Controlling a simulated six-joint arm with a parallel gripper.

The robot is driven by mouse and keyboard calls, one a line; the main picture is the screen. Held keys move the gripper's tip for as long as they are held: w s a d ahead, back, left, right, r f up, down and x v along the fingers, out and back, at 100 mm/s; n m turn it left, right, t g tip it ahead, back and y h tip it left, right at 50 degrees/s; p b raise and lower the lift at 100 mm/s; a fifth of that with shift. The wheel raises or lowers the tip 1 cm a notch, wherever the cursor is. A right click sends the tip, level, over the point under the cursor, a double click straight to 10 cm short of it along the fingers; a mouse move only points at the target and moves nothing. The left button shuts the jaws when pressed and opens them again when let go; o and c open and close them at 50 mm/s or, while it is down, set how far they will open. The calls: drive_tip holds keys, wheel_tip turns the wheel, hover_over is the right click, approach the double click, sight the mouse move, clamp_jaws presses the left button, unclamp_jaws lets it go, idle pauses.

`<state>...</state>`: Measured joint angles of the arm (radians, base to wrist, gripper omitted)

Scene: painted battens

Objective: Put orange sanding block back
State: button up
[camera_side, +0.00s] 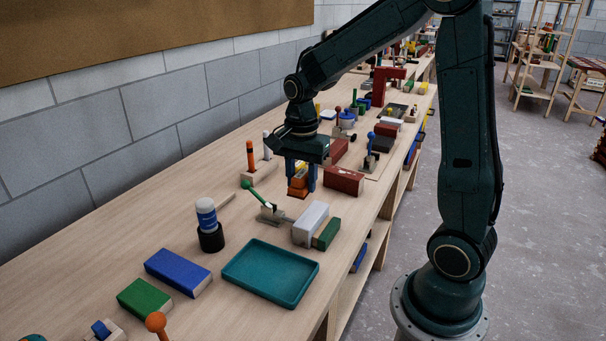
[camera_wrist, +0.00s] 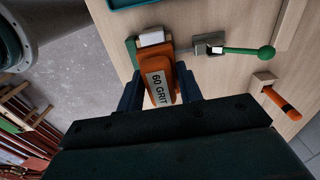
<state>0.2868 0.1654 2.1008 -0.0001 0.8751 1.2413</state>
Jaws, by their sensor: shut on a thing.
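The orange sanding block (camera_wrist: 180,88) carries a pale "60 GRIT" label and sits between the two blue fingers of my gripper (camera_wrist: 159,91) in the wrist view. My gripper (camera_side: 301,186) is shut on it. In the side view the orange block (camera_side: 298,192) shows low between the fingertips, partly hidden by them. It is over the bench, behind the toggle clamp with the green handle (camera_side: 251,186) and left of a dark red block (camera_side: 344,181). I cannot tell whether its underside touches the bench.
A grey-white block (camera_side: 311,223) and a green block (camera_side: 327,234) stand in front of my gripper. A teal tray (camera_side: 270,272) lies empty nearer the camera. Many items crowd the bench behind.

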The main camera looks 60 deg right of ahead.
drive_tip(key=w+d+r, duration=0.3)
drive_tip(key=w+d, duration=0.4)
drive_tip(key=d, duration=0.1)
drive_tip(key=w+d+r, duration=0.3)
drive_tip(key=w+d, duration=0.4)
drive_tip(key=d, duration=0.2)
drive_tip(key=shift+w+d+m, duration=0.15)
drive_tip(key=shift+d+m, duration=0.15)
drive_tip(key=shift+f, duration=0.1)
wheel_tip(320, 180, down, 16)
drive_tip(key=shift+r, duration=0.15)
drive_tip(key=shift+f, duration=2.1)
drive_tip(key=shift+f, duration=0.1)
drive_tip(key=o, duration=1)
drive_tip(key=shift+c, duration=0.2)
